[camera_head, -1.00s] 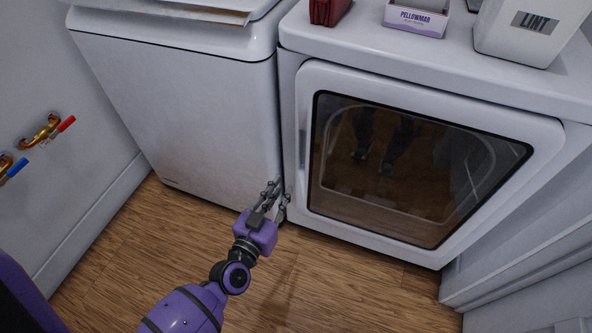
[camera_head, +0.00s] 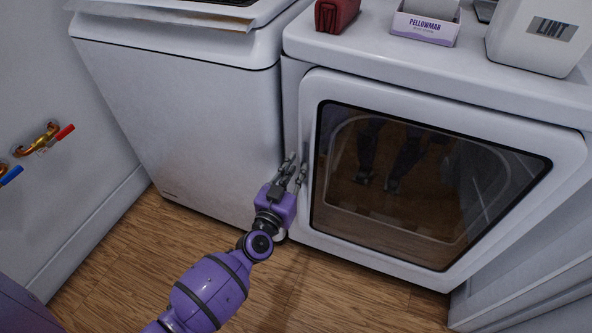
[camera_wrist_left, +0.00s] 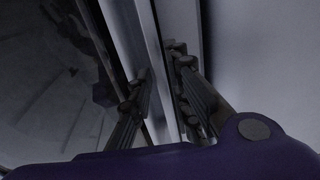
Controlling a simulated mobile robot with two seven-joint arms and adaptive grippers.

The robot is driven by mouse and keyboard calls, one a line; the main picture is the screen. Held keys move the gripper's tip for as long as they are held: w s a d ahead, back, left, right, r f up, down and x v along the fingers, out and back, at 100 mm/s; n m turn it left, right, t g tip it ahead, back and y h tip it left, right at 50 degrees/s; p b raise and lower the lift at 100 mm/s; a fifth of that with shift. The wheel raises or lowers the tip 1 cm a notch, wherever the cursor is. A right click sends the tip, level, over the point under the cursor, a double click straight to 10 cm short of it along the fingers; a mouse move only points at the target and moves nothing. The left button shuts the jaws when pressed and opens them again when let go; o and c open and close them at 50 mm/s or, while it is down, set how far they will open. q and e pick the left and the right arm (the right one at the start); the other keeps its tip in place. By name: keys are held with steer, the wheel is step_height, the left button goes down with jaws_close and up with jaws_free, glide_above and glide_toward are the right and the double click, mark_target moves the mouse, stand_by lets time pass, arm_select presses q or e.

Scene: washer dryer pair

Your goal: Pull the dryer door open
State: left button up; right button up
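The dryer door (camera_head: 313,214) is white with a large dark window (camera_head: 425,185). It appears shut, though its left edge is partly hidden by my gripper. My left gripper (camera_head: 296,168) is at that left edge, about mid-height. In the left wrist view, its two fingers (camera_wrist_left: 160,85) are apart, one on the window side and one on the other side of a pale upright door edge (camera_wrist_left: 152,40). I cannot tell whether they touch it. My right gripper is in neither view.
The white washer (camera_head: 180,120) stands close on the left. A red pouch (camera_head: 337,14), a Pellowmar box (camera_head: 425,27) and a white lint bin (camera_head: 535,35) are on the dryer top. Wooden floor (camera_head: 330,290) is clear in front. A white wall panel (camera_head: 540,270) stands at right.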

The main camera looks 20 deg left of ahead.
arm_select(q)
jaws_close()
steer(key=shift+s, duration=0.15)
